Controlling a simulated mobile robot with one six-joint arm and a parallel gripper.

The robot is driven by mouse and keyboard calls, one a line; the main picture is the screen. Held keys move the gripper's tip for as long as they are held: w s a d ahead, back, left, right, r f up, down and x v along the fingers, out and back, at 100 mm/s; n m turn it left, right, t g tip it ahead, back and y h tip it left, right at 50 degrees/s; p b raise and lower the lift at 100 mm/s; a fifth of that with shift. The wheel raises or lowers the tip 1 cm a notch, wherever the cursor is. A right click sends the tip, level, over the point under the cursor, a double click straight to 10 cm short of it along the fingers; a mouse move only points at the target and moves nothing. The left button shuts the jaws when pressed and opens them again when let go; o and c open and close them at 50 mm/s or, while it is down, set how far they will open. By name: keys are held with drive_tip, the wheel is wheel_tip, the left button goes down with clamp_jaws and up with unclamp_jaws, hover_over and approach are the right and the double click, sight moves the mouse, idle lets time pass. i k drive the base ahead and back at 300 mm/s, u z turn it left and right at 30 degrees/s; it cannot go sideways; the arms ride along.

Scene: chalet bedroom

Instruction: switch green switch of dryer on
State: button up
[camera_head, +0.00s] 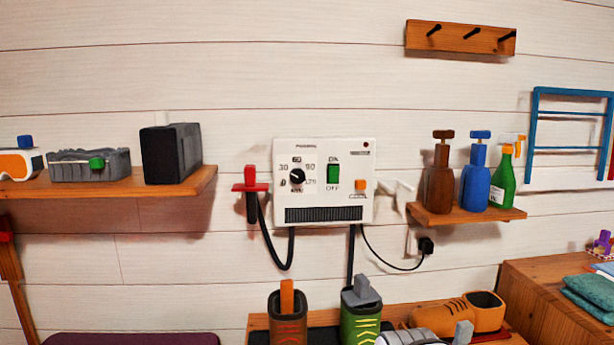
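The dryer (323,205) is a white box on the plank wall, near the middle of the head view. Its green switch (333,173) is an upright rocker with ON printed above it and OFF below it. I cannot tell which way the rocker is tilted. A black dial (297,177) with numbers around it sits left of the switch. A small orange button (360,184) sits to its lower right. Nothing covers the switch. My gripper is not in view.
A red-handled part (251,188) with a black hose hangs left of the dryer. A wooden shelf (110,190) at left holds a dark box (171,153). A small shelf (468,215) at right holds bottles. Boots (361,318) stand below. The wall front is clear.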

sight(333, 170)
drive_tip(key=z, duration=1.6)
drive_tip(key=k, duration=0.9)
drive_tip(key=u, duration=1.15)
drive_tip(key=i, duration=1.05)
drive_tip(key=u, duration=0.05)
